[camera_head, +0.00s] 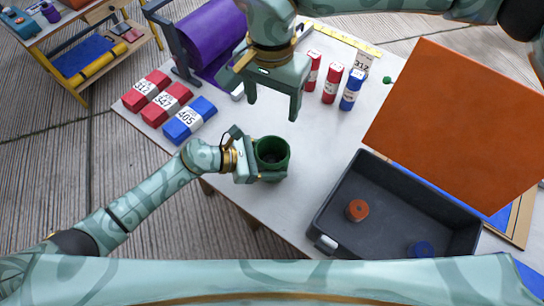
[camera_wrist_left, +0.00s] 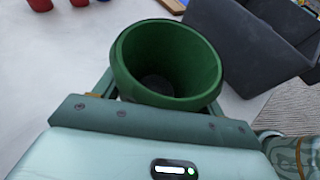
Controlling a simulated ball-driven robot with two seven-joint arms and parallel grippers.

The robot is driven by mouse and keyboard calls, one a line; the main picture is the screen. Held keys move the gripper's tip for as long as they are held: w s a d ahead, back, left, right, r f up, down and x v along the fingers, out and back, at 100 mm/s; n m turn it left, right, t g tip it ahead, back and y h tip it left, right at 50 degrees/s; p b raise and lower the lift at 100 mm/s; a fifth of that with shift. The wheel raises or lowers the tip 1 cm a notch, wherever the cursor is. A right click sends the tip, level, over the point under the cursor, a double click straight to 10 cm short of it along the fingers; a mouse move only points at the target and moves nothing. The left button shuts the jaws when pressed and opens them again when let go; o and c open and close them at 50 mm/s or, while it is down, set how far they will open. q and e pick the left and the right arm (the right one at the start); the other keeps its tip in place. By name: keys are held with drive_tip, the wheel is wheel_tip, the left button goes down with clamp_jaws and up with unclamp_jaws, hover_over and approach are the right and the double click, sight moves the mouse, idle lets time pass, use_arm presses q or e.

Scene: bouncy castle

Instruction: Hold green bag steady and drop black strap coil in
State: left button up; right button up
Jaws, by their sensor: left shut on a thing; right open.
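The green bag (camera_head: 285,152) is an open, round, cup-like container, upright at the table's front edge. Its inner wall also shows in the left wrist view (camera_wrist_left: 170,48). My left gripper (camera_head: 268,172) is shut on it, with a finger on either side. A dark round thing (camera_wrist_left: 157,84) lies at the bottom of the bag; it looks like the black strap coil, but shadow blurs its detail. My right gripper (camera_head: 272,108) is open, fingers pointing down, just behind and above the bag. Nothing shows between its fingers.
A dark grey crate (camera_head: 330,212) with a raised orange lid (camera_head: 455,125) stands at right, holding an orange coil (camera_head: 357,210) and a blue coil (camera_head: 421,251). Red and blue packs (camera_head: 165,102) lie at left.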

use_arm(q)
drive_tip(key=o, duration=1.3)
drive_tip(key=shift+a, duration=0.15)
drive_tip(key=v, duration=1.2)
drive_tip(key=shift+s+f, duration=0.1)
drive_tip(key=shift+f, duration=0.05)
